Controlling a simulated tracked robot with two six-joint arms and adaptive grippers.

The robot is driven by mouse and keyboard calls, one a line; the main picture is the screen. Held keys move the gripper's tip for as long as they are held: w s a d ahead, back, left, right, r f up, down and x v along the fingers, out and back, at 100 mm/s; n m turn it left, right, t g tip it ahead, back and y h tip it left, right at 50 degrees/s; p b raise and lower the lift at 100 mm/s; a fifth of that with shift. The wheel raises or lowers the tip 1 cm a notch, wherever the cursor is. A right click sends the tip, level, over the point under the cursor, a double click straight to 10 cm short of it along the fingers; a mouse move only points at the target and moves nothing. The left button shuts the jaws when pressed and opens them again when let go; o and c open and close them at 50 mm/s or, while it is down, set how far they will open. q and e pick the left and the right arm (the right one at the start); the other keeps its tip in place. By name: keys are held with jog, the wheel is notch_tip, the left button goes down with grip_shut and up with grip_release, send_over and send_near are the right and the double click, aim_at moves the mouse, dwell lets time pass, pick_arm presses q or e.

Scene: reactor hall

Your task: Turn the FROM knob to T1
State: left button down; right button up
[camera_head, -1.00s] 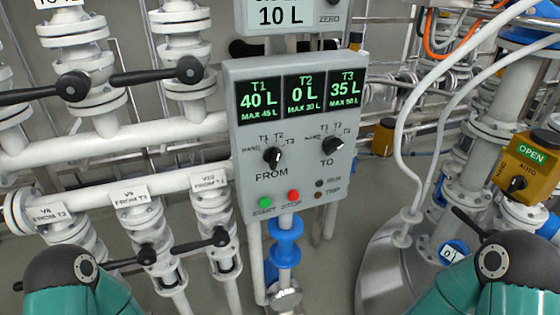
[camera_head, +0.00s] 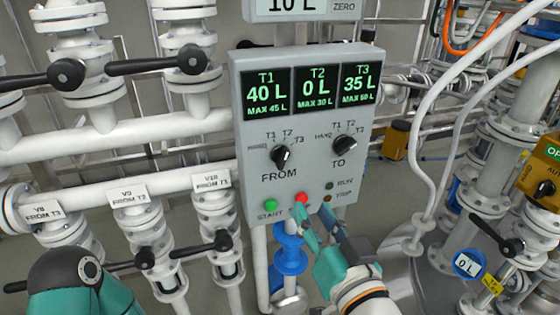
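The FROM knob (camera_head: 281,156) is a black knob on the left of the grey control panel (camera_head: 247,178). Its white mark points up and slightly right, nearest to T2; the exact position is hard to tell. Labels T1, T2 and T3 stand around it. My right gripper (camera_head: 314,209) is in front of the panel's lower edge, below and right of the FROM knob, close to the red STOP button (camera_head: 302,198). Its fingertips are apart with nothing between them. I cannot tell whether it touches the panel. My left gripper is out of view; only my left arm shows at lower left.
The TO knob (camera_head: 345,146) sits right of the FROM knob. The green START button (camera_head: 270,206) is below it. The panel displays read 40 L, 0 L and 35 L. Valves with black levers (camera_head: 195,246) stand left of the panel. A white hose (camera_head: 424,125) hangs at right.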

aim_at(283, 164)
jog(key=p+x, duration=0.3)
jog(key=x, duration=1.2)
jog(key=shift+w+a, duration=0.1)
jog(key=shift+w, duration=0.05)
